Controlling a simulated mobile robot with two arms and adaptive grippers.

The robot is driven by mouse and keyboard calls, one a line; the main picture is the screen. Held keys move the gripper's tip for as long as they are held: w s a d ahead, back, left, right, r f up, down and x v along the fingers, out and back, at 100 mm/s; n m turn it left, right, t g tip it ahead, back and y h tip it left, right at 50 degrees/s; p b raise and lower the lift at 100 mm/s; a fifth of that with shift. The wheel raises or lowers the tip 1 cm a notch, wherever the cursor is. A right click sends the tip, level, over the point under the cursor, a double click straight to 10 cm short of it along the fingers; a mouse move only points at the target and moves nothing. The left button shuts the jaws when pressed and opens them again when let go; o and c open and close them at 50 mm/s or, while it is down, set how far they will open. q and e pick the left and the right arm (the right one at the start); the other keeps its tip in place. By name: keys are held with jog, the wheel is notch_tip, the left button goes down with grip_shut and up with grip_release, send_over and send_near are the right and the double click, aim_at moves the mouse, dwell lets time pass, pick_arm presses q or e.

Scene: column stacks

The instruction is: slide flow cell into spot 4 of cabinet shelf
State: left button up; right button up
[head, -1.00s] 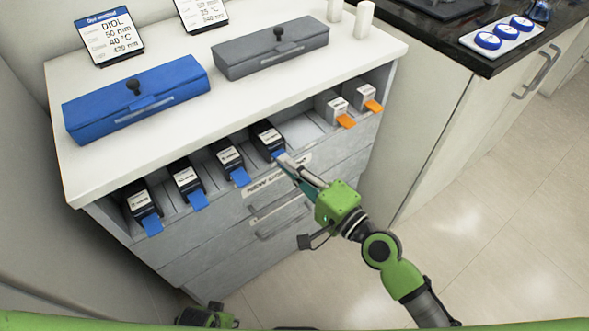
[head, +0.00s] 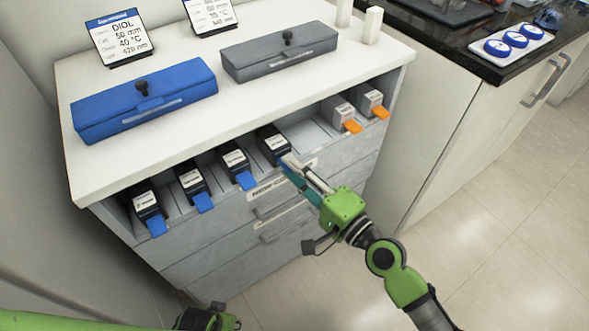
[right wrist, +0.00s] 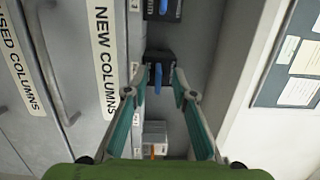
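Several black flow cells with blue tabs stand in the cabinet shelf (head: 213,172). The fourth black cell from the left (head: 272,141) sits in its slot, level with its neighbours, with an empty slot to its right. My right gripper (head: 287,164) is at the front of this cell, by its tab. In the right wrist view, my right gripper (right wrist: 159,76) is open. Its fingertips stand on either side of the blue tab (right wrist: 158,76), with gaps showing. My left gripper (head: 210,318) shows only partly at the bottom edge; its fingers cannot be made out.
Two grey cells with orange tabs (head: 345,115) stand in the right end of the shelf. A blue case (head: 140,98) and a grey case (head: 280,55) lie on the cabinet top. Drawers are below the shelf. Floor (head: 490,240) is clear at right.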

jog(key=shift+f, duration=0.1)
jog(key=v, duration=1.2)
